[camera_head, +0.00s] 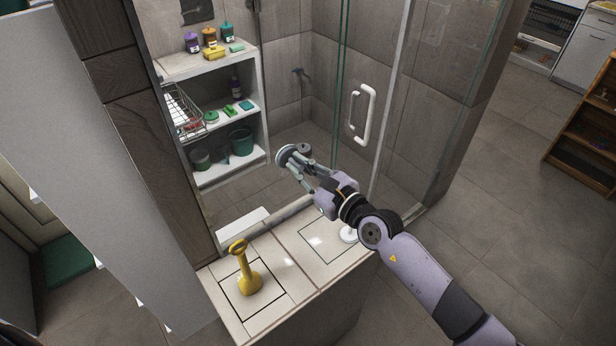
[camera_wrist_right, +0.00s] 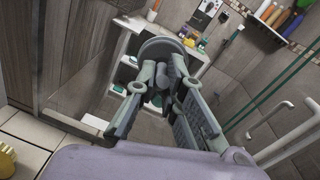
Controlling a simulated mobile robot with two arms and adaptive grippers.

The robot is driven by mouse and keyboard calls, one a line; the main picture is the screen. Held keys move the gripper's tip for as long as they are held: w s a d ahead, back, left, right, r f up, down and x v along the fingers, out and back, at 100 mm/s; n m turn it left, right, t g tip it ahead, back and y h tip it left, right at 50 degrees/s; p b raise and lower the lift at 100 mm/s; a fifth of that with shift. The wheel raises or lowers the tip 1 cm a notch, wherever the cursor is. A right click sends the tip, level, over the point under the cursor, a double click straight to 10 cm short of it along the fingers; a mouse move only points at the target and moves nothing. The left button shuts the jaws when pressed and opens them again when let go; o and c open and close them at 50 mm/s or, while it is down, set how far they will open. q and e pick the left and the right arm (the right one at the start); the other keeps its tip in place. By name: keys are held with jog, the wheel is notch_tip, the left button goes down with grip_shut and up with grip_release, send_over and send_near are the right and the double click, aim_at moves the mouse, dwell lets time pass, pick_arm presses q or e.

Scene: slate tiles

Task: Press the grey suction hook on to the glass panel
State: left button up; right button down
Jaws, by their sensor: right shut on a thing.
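My right gripper (camera_head: 301,169) is shut on the grey suction hook (camera_head: 287,155) and holds it in the air beyond the counter. In the right wrist view the hook's round grey disc (camera_wrist_right: 163,48) faces away from my fingers (camera_wrist_right: 155,92), which close around its stem. The clear glass panel (camera_head: 376,65), with a white bar handle (camera_head: 369,118), stands upright beyond my gripper and to its right. The hook appears apart from the glass. The handle also shows in the right wrist view (camera_wrist_right: 284,126). My left gripper is not in view.
A yellow long-necked item (camera_head: 249,281) stands in a marked square on the pale counter (camera_head: 285,243). A white round item (camera_head: 349,236) is partly hidden by my right arm. A white shelf unit (camera_head: 216,62) with bottles, boxes and buckets stands at the back left.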

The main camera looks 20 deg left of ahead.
aim_at(290, 158)
jog(key=shift+b+x, duration=1)
jog(key=shift+x, duration=1.45)
jog(key=shift+w+d+r, duration=0.1)
jog(key=shift+w, duration=0.1)
jog(key=shift+w+a+b, duration=0.3)
jog(key=shift+w+a, duration=0.05)
jog(key=shift+a+r, duration=0.1)
jog(key=shift+r, duration=0.25)
dwell(0.5)
jog(key=c, duration=1.9)
grip_release()
jog(key=shift+c, duration=0.2)
jog(key=o, duration=0.3)
jog(key=shift+w+a+f, duration=0.15)
jog(key=shift+a+f, duration=0.1)
jog(key=shift+f, duration=0.05)
jog(key=shift+o, duration=0.2)
jog(key=shift+d, duration=0.1)
jog(key=shift+d, duration=0.1)
jog(key=shift+d, duration=0.1)
